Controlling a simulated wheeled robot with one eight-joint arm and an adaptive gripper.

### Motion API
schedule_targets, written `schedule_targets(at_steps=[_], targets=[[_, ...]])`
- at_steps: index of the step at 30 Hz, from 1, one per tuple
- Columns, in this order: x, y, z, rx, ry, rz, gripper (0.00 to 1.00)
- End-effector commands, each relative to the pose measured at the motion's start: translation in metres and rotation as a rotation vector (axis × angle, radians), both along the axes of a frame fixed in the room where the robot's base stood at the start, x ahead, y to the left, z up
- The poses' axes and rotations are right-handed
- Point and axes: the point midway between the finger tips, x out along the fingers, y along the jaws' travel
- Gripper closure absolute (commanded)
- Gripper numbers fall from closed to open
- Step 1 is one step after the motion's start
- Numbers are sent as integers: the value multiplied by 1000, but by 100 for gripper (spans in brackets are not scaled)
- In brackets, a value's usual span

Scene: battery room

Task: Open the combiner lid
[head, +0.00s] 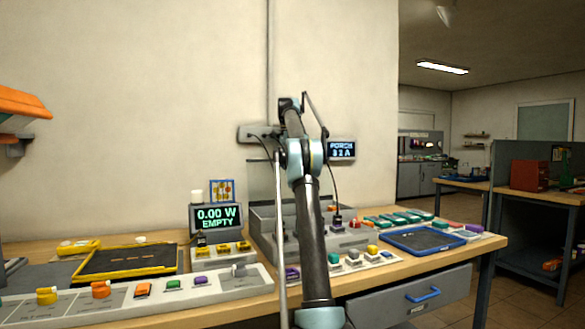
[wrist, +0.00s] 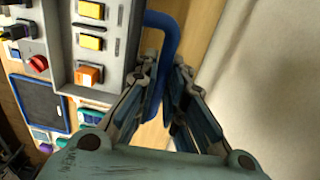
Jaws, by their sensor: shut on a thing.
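The combiner (head: 263,230) is a grey box on the bench, left of and partly behind my arm. A grey panel that looks like its lid (head: 264,182) stands raised at the back, partly hidden by my arm. In the wrist view the fingers of my gripper (wrist: 168,98) are shut around a blue bar handle (wrist: 164,40). The handle stands beside a grey housing with yellow and orange modules (wrist: 88,75). Its far end is hidden between the fingers. I cannot make out the fingertips in the head view.
A display reading 0.00 W EMPTY (head: 216,219) stands left of the combiner. A blue-rimmed tray (head: 425,240) lies to its right. A yellow-rimmed tray (head: 125,262) and a grey panel of coloured switches (head: 155,291) are at the left. A drawer with a blue handle (head: 422,295) is below the bench.

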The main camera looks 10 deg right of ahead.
Motion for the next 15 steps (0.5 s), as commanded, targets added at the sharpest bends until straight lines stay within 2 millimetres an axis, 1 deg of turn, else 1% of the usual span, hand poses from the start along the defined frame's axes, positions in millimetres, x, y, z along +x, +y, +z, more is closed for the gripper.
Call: schedule_targets(at_steps=[1,15], targets=[[1,5,0,6,-2,6,100],[6,-1,-3,9,-8,-2,100]])
